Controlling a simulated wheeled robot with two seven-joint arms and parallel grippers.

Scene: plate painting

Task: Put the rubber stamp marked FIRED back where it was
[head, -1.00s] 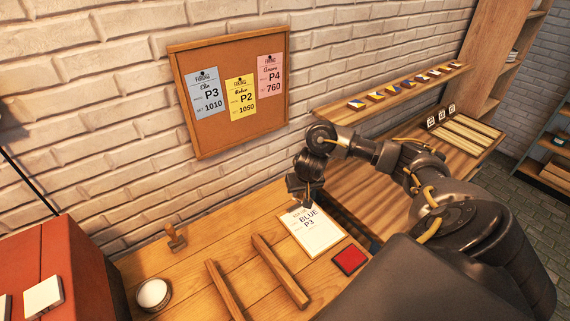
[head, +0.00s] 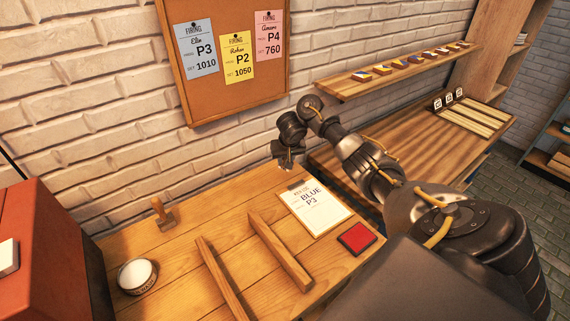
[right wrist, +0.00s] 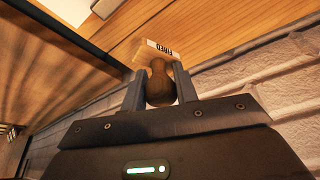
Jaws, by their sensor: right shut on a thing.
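The rubber stamp marked FIRED (right wrist: 158,50) is between the fingers of my right gripper (right wrist: 160,92) in the right wrist view. The fingers are shut on its rounded wooden handle, and its label reads FIRED. In the head view my right gripper (head: 288,163) hangs above the back edge of the wooden table, near the wall; the stamp is too small and dark there to make out clearly. Another wooden-handled stamp (head: 163,213) stands on the table to the left. My left gripper is not in view.
A sheet marked BLUE P3 (head: 318,212) lies on the table (head: 215,205), with a red pad (head: 357,238) beside it. Two wooden rails (head: 281,251) lie left of the sheet. A round white-topped item (head: 136,275) is at front left. A cork board (head: 190,98) with firing cards hangs behind.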

